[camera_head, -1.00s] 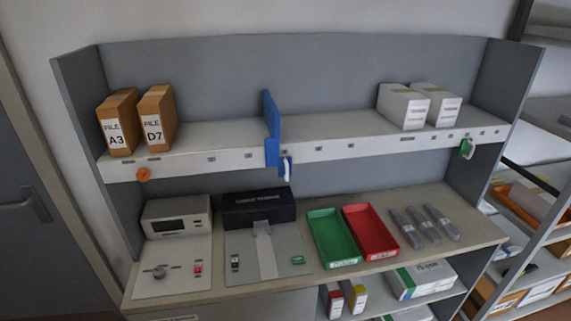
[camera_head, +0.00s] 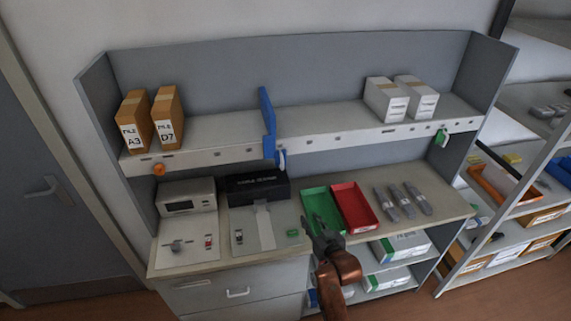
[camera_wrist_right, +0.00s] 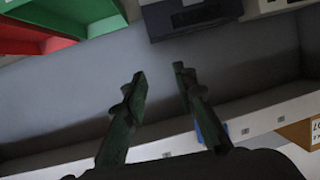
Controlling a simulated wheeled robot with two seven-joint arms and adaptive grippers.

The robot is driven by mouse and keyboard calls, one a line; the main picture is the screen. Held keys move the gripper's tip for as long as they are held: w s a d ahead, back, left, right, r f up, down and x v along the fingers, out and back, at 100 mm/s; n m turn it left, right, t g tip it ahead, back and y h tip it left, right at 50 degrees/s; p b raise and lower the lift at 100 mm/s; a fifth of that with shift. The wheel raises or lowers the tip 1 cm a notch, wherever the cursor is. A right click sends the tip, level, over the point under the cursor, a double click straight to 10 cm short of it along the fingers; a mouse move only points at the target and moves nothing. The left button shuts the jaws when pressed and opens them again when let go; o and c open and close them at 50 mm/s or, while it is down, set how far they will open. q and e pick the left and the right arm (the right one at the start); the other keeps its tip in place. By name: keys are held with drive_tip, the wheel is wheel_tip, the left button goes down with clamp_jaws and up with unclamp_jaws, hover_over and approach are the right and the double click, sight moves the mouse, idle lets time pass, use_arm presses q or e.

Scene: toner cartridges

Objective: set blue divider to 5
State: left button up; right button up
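The blue divider (camera_head: 268,121) stands upright on the upper shelf, left of its middle, with a lower part over the white front rail and a white handle (camera_head: 282,160) at its bottom. The white rail (camera_head: 327,140) carries a row of small dark marks, too small to read. My right gripper (camera_head: 322,228) is in front of the green tray, below and right of the divider, empty. In the right wrist view its two fingers (camera_wrist_right: 158,75) are apart. A bit of blue (camera_wrist_right: 213,130) shows behind the right-hand finger. My left gripper is not in view.
Files A3 (camera_head: 133,123) and D7 (camera_head: 167,118) stand left of the divider. White boxes (camera_head: 387,99) stand at the right. Green (camera_head: 318,205) and red (camera_head: 354,205) trays lie below.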

sight(283, 164)
drive_tip(key=w+a+r+n+t+y+p, duration=0.1)
drive_tip(key=w+a+r, duration=0.15)
drive_tip(key=r, duration=0.65)
drive_tip(key=w+a+r+t+y, duration=0.15)
drive_tip(key=a+r, duration=0.25)
drive_tip(key=r, duration=0.4)
drive_tip(key=shift+h, duration=0.25)
drive_tip(key=p+x, duration=0.1)
drive_tip(key=x, duration=0.5)
drive_tip(key=shift+w+a+r, duration=0.1)
drive_tip(key=shift+w+a, duration=0.1)
drive_tip(key=shift+w, duration=0.15)
drive_tip(key=shift+c, duration=0.4)
clamp_jaws()
